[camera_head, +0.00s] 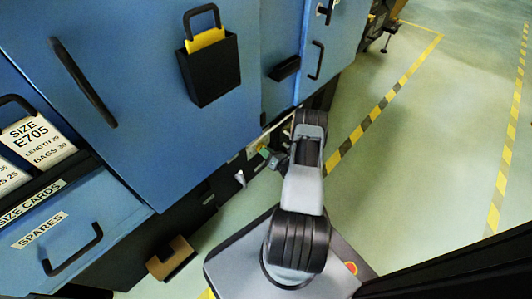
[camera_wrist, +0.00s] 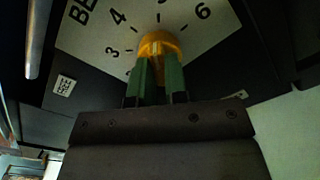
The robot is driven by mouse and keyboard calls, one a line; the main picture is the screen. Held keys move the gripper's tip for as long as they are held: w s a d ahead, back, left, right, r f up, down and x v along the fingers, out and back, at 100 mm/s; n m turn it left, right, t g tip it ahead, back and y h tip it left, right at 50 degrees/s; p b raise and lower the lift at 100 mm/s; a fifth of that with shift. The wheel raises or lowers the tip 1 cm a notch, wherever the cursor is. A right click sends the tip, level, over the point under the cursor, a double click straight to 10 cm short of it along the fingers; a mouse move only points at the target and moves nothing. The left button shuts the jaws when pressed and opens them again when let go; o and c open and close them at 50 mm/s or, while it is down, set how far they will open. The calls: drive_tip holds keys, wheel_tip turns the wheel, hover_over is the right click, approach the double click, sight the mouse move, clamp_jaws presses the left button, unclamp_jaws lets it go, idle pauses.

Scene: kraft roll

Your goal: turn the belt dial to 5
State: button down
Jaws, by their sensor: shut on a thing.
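The belt dial's yellow-orange knob (camera_wrist: 160,42) shows in the wrist view on a pale dial plate (camera_wrist: 95,38). The numbers 3, 4 and 6 are readable, with tick marks around the knob; no 5 is visible, and the plate runs off the top edge. My gripper (camera_wrist: 155,72) has its two green fingers shut on the knob. The fingers cover the knob's lower part, and I cannot tell which number the knob points to. In the head view my gripper (camera_head: 266,154) is low beside the blue machine, and the knob cannot be made out.
The blue machine (camera_head: 130,100) fills the left, with handles, a black pocket (camera_head: 210,72) and a spares drawer (camera_head: 75,228). The green floor (camera_head: 420,150) to the right is open, with yellow-black striped lines.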

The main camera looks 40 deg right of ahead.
drive_tip(key=shift+m, duration=0.7)
drive_tip(key=shift+s, duration=0.1)
drive_tip(key=c, duration=1.1)
unclamp_jaws()
drive_tip(key=shift+c, duration=0.2)
